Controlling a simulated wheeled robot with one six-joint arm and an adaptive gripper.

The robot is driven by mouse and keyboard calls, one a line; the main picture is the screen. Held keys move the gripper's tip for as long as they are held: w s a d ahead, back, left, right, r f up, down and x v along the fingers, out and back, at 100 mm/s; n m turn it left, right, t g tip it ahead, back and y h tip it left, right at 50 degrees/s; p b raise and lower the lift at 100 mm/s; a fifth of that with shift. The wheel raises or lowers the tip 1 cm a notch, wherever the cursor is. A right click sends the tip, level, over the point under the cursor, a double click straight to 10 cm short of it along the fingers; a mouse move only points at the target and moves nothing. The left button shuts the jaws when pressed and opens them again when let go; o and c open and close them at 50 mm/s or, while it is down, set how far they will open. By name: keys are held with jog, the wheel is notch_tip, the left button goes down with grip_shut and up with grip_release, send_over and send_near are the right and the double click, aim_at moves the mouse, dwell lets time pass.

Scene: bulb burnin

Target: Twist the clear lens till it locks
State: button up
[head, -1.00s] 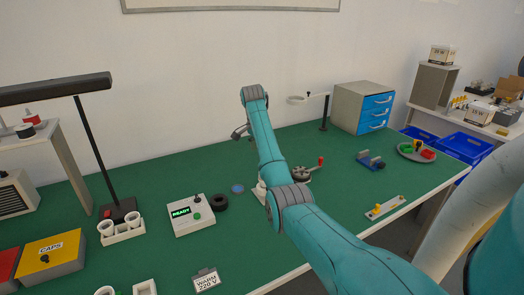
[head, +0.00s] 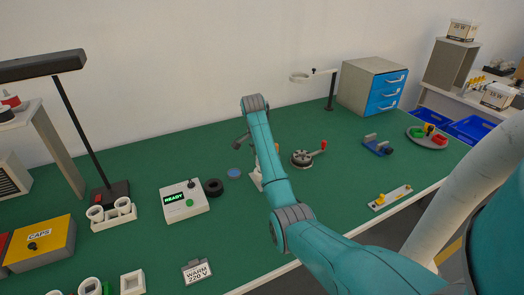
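I cannot make out a clear lens for certain. A small bluish disc (head: 233,172) lies flat on the green bench, right of the black ring. A white fixture (head: 257,178) stands just right of it, mostly hidden behind my arm. My gripper (head: 241,141) shows only in part as dark grey pieces left of my forearm, above and beyond the disc in the picture. Its fingertips are too small and too covered to tell whether they are open or hold anything.
A box reading READY (head: 184,201) and a black ring (head: 213,187) are left of the disc. A round grey fixture with a red-knobbed handle (head: 303,158) is right of my arm. A ring-topped stand (head: 331,92) and drawers (head: 371,86) are behind.

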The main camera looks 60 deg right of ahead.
jog(key=c, duration=1.2)
jog(key=o, duration=1.2)
jog(key=shift+c, duration=0.2)
